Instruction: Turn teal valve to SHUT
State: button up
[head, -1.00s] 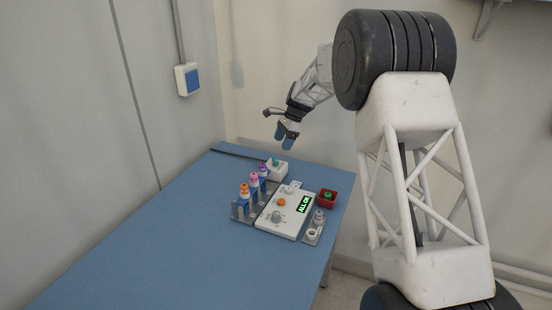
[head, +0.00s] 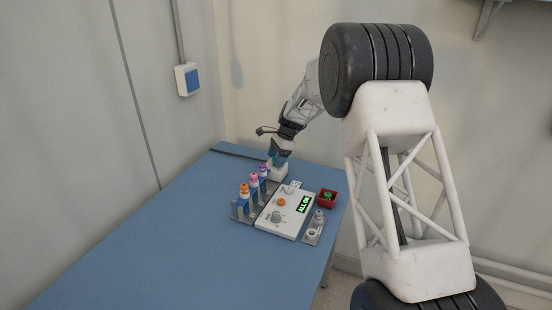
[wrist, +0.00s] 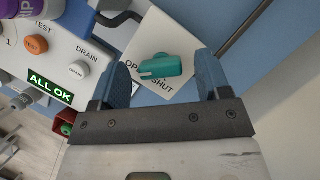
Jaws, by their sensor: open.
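The teal valve (wrist: 160,67) is a small handle on a white block, whose top plate (wrist: 185,20) carries the words OPEN and SHUT. A white mark on the handle's left end lies beside the OPEN lettering, which the handle partly covers. SHUT is printed below the handle. My gripper (wrist: 163,60) is open, with one blue finger on each side of the handle and a visible gap to each. In the head view my gripper (head: 278,157) is low over the white block (head: 278,173) at the table's far end and largely hides the valve.
A white panel (wrist: 55,62) with an orange TEST button (wrist: 36,44), a grey DRAIN button (wrist: 78,70) and an ALL OK display is close by. Several capped bottles stand in a rack (head: 240,211) left of it. A red box (head: 327,203) is at right. The table's near part is clear.

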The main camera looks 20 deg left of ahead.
jog(key=shift+c, duration=0.3)
jog(key=c, duration=0.9)
jog(key=shift+o, duration=0.2)
jog(key=shift+n, duration=0.4)
jog(key=n+g+h, duration=0.1)
jog(key=n, duration=0.2)
jog(key=shift+a, duration=0.1)
jog(key=n+h, duration=0.2)
jog(key=n, duration=0.2)
jog(key=shift+a+n, duration=0.1)
jog(key=shift+n, duration=0.3)
jog(key=n+h, duration=0.1)
jog(key=n, duration=0.3)
jog(key=shift+n+h, duration=0.3)
jog(key=shift+h, duration=0.1)
jog(key=n, duration=0.2)
jog(key=n+t+h, duration=0.1)
jog(key=n, duration=0.1)
jog(key=shift+a+n+h, duration=0.1)
jog(key=shift+n+h, duration=0.2)
jog(key=shift+n, duration=0.1)
